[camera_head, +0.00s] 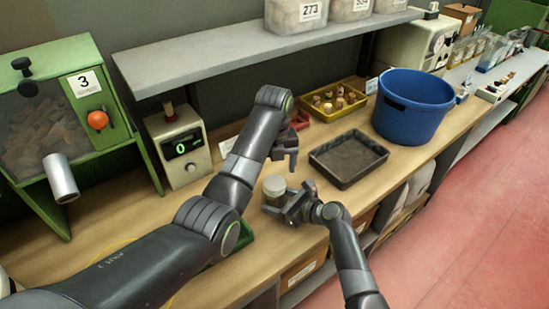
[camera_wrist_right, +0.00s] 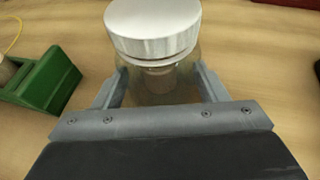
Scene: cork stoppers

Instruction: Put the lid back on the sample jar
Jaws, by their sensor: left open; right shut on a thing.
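The sample jar (camera_wrist_right: 158,82) is clear, with something pale inside, and stands upright between the fingers of my right gripper (camera_wrist_right: 160,88). The white lid (camera_wrist_right: 152,30) sits on top of the jar's mouth and looks about level; I cannot tell whether it is tightened. In the head view the lidded jar (camera_head: 274,187) is at the front of the bench, with my right gripper (camera_head: 287,205) shut on it from the right. My left gripper (camera_head: 287,162) is open and empty, above and slightly behind the jar, apart from the lid.
A black tray (camera_head: 375,172) lies right of the jar, with a yellow tray of corks (camera_head: 318,113) and a blue bucket (camera_head: 409,112) beyond. A scale-like device (camera_head: 186,170) stands behind my left arm. A green object (camera_wrist_right: 60,85) is left of the jar.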

